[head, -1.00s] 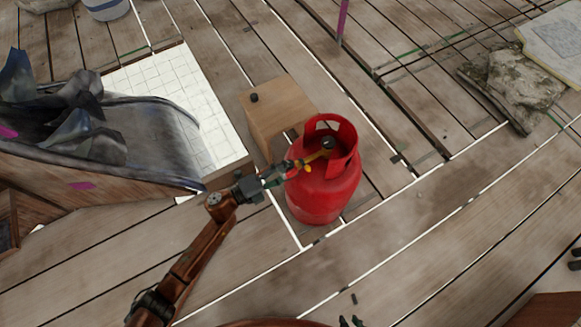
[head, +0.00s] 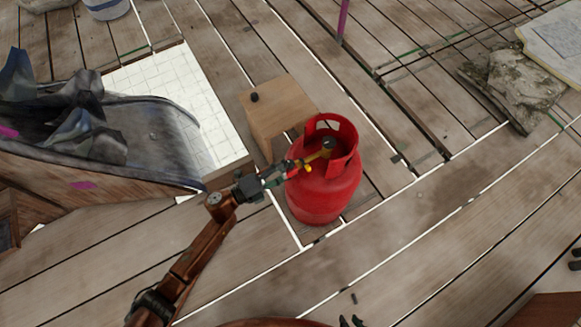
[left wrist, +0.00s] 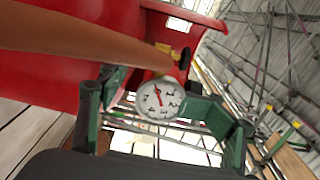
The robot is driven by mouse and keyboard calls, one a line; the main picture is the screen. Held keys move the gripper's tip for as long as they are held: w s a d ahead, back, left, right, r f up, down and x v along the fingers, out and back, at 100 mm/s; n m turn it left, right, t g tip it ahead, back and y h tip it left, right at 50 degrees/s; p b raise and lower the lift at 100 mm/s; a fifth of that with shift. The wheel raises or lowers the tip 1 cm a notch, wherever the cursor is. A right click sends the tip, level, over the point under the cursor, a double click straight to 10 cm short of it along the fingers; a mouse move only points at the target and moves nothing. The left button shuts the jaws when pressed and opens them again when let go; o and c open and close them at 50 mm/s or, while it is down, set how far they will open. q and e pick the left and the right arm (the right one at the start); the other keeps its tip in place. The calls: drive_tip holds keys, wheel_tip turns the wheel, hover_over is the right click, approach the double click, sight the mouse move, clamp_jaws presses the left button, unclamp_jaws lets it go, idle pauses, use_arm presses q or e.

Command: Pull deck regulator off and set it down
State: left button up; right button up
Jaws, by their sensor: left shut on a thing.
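The deck regulator shows in the left wrist view as a round white dial (left wrist: 160,101) with a red body and a brass fitting behind it. In the head view the regulator (head: 318,157) is a small yellowish part at the valve of the red gas cylinder (head: 322,195), inside its collar. My left gripper (head: 291,168) is shut on the regulator from the left. Its green fingers stand either side of the dial in the left wrist view (left wrist: 160,112). I cannot tell whether the regulator still touches the valve. Small dark tips at the bottom edge may be my right gripper (head: 350,321).
A wooden box (head: 277,107) with a small black knob stands just behind the cylinder. A dark draped heap (head: 90,125) and a white tiled panel (head: 175,95) lie at left. Rocks (head: 510,90) lie at upper right. The planks right of the cylinder are clear.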

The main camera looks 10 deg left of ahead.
sight(283, 175)
use_arm(q)
drive_tip(key=shift+f, duration=0.25)
drive_tip(key=shift+o, duration=1.2)
drive_tip(key=shift+s+f, duration=0.1)
drive_tip(key=shift+s, duration=0.1)
drive_tip(key=c, duration=1.5)
drive_tip(key=shift+s+a+f, duration=0.1)
clamp_jaws()
drive_tip(key=shift+p+v, duration=0.35)
drive_tip(key=shift+v, duration=0.9)
drive_tip(key=shift+s+a+r+p, duration=0.2)
drive_tip(key=shift+s+a, duration=0.15)
drive_tip(key=shift+a, duration=0.3)
drive_tip(key=shift+s+a+r+p, duration=0.2)
drive_tip(key=shift+s+a, duration=0.1)
drive_tip(key=shift+a, duration=0.35)
